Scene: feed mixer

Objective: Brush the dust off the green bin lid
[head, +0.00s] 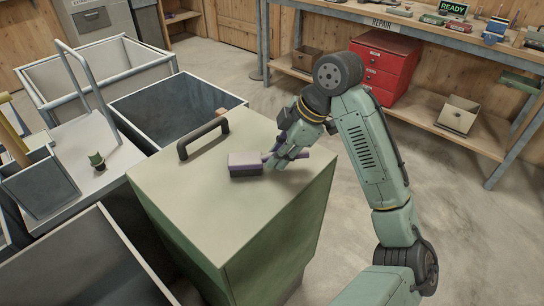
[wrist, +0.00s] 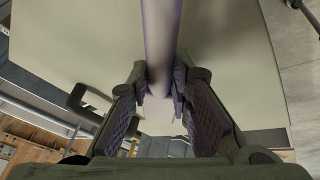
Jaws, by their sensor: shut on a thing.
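The green bin (head: 270,235) stands in the middle of the head view with its pale lid (head: 195,205) closed on top. A black handle (head: 203,138) is fixed near the lid's far left side. A purple brush (head: 245,160) with dark bristles is at the lid's far right part, its bristle side down at or very near the surface. My gripper (head: 285,152) is shut on the brush's handle. In the wrist view the purple handle (wrist: 162,40) runs up between my gripper's fingers (wrist: 170,110), over the pale lid (wrist: 235,60). The bristles are hidden there.
Open bins stand left of the green bin, one dark inside (head: 170,105). A white cart (head: 95,145) holds a small green part (head: 97,161). A repair bench (head: 410,22) with red drawers (head: 385,68) stands behind. Floor (head: 480,230) is clear at right.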

